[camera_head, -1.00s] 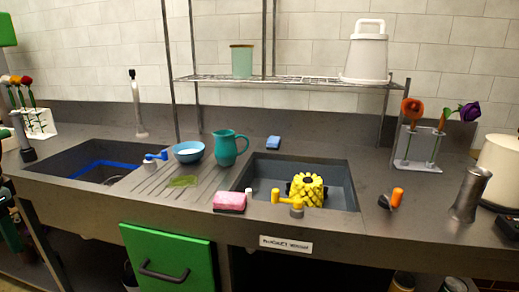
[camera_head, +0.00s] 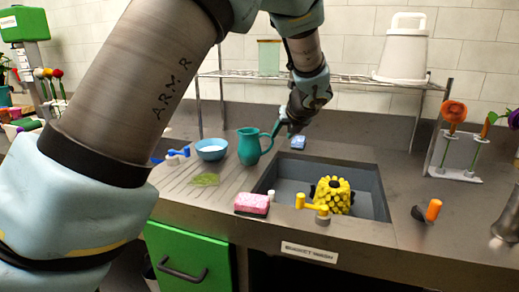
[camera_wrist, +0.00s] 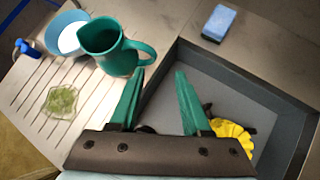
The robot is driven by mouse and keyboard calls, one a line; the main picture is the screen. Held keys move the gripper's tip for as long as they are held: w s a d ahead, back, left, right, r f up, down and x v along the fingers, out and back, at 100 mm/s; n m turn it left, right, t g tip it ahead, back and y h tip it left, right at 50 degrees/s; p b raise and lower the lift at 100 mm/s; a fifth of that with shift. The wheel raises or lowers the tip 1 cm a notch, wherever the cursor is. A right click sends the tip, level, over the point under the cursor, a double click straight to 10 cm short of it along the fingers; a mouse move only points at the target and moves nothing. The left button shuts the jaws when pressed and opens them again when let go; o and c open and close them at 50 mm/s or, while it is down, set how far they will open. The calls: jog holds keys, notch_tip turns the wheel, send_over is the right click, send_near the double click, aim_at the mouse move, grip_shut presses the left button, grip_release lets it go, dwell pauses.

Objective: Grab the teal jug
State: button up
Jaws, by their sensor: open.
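The teal jug (camera_head: 249,147) stands upright on the ribbed drainboard, left of the right-hand sink, with its handle toward the right. In the wrist view the jug (camera_wrist: 104,50) is at upper left, its open mouth visible and its handle pointing at my gripper. My gripper (camera_wrist: 159,80) is open with two green fingers, and nothing shows between them. Its left fingertip is just below and beside the jug's handle in that view; I cannot tell whether they touch. In the head view my gripper (camera_head: 281,128) is close to the jug's right side, by the handle.
A blue bowl (camera_head: 211,149) stands left of the jug. A wire shelf (camera_head: 345,79) is above.

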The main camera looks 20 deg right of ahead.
aim_at(272, 143)
jog(key=shift+a+p+x, duration=0.2)
jog(key=shift+p+x, duration=0.25)
jog(key=shift+x, duration=1.7)
jog(key=shift+a+p+x, duration=0.2)
jog(key=shift+p+x, duration=0.25)
jog(key=shift+x, duration=1.75)
jog(key=shift+w+r, duration=0.15)
jog(key=shift+w, duration=0.05)
grip_shut()
